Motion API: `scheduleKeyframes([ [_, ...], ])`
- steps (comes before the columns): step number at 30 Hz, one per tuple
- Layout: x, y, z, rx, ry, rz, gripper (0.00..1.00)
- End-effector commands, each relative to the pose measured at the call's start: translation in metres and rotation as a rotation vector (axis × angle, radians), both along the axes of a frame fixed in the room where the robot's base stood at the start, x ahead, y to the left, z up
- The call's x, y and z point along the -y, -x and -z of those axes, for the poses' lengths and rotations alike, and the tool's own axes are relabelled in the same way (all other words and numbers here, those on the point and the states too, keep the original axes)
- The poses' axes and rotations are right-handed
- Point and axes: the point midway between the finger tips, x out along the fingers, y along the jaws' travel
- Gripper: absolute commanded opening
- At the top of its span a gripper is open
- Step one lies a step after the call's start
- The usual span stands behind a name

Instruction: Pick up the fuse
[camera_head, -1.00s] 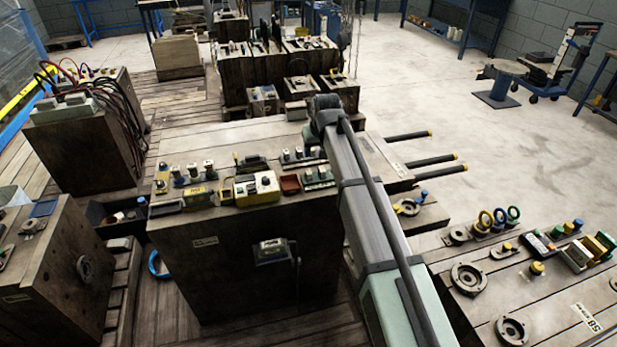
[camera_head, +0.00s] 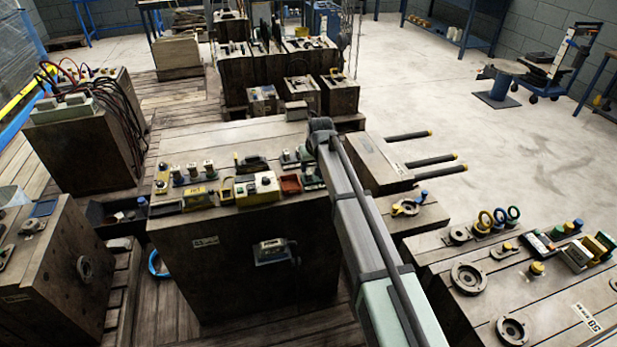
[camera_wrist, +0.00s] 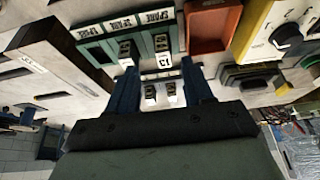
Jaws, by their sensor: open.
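A green fuse rack (camera_wrist: 95,52) with white SPARE labels lies just beyond my fingers in the wrist view. Small dark fuses with pale labels (camera_wrist: 127,50) stand in its slots; one plate reads 13. Two small black-and-white pieces (camera_wrist: 161,94) show between my fingers; I cannot tell whether they are fuses or part of the rack. My gripper (camera_wrist: 160,68) is open, with a dark blue finger on either side of these pieces and nothing visibly clamped. In the head view my arm hides the gripper and part of the rack (camera_head: 309,180).
A red tray (camera_wrist: 210,28) and a yellow box with a black knob (camera_wrist: 270,35) are close to the right of the rack. A long dark block (camera_wrist: 55,50) lies to its left. Several small devices crowd the front edge of the wooden block top (camera_head: 205,140).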

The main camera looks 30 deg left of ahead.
Motion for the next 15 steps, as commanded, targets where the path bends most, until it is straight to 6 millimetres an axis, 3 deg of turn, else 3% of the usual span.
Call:
scheduleKeyframes([
  [9,-0.017,-0.01,0.035,0.0,0.001,0.0,0.51],
  [15,-0.017,-0.011,0.039,0.0,0.0,0.001,0.51],
])
